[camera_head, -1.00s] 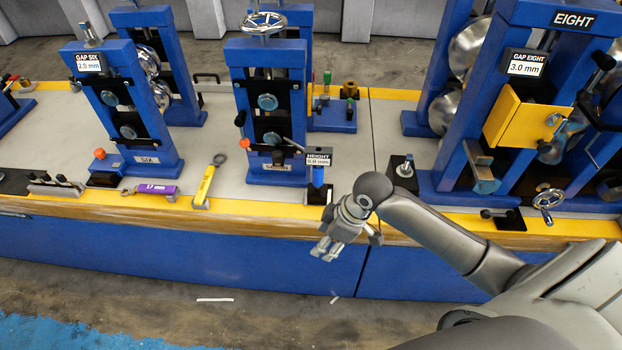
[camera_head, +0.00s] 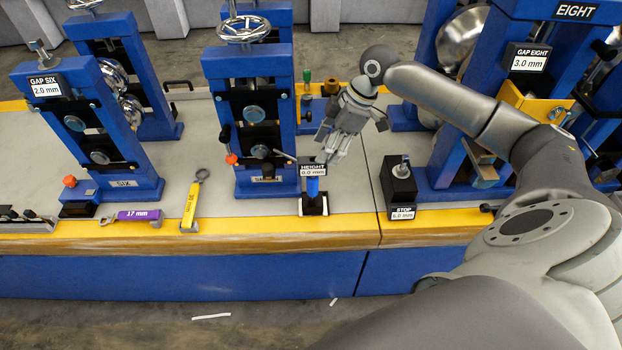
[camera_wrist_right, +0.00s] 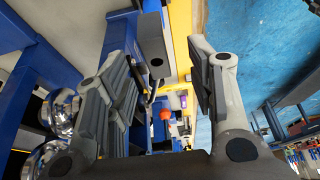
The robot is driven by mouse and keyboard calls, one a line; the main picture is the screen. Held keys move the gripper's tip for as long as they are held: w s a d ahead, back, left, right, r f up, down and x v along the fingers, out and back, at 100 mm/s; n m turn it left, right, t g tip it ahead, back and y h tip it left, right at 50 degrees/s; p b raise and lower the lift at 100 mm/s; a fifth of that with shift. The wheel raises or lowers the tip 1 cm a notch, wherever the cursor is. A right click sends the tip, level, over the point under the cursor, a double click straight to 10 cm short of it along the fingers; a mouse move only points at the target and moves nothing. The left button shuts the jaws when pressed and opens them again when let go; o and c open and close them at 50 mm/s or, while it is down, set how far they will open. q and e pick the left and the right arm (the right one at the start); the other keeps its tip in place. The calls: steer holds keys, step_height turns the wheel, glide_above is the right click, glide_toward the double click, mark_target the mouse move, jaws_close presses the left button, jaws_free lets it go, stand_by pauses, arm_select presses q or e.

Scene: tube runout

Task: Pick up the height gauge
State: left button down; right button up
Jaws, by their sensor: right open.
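The height gauge (camera_head: 313,184) stands upright on a small black base at the front of the bench, with a blue post and a dark head reading "HEIGHT 0.0 mm". My right gripper (camera_head: 329,154) is just above and beside the gauge's head in the head view, pointing down. Its tips overlap the head's upper edge there; I cannot tell whether they touch. In the right wrist view the right gripper (camera_wrist_right: 165,85) is open, fingers wide apart. A dark grey block with a blue part lies between or beyond them, perhaps the gauge. My left gripper is not in view.
A black stop block (camera_head: 401,187) stands right of the gauge. A blue roller stand (camera_head: 247,120) is close on its left. A yellow wrench (camera_head: 191,205) and purple 17 mm wrench (camera_head: 138,215) lie farther left. The bench's yellow front edge (camera_head: 290,232) is nearby.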

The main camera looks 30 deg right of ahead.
mark_target(313, 160)
steer(key=x, duration=0.3)
steer(key=shift+w+a+f+p, duration=0.15)
steer(key=shift+w+p, duration=0.15)
steer(key=p+x, duration=0.1)
steer(key=x, duration=0.2)
steer(key=shift+w+a+f, duration=0.2)
steer(key=shift+w, duration=0.05)
steer(key=shift+w+a+f, duration=0.1)
steer(key=shift+f, duration=0.3)
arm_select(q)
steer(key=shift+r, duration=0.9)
arm_select(e)
steer(key=c, duration=0.7)
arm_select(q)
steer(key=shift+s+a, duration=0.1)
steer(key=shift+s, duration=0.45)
arm_select(e)
jaws_close()
steer(key=shift+r, duration=0.1)
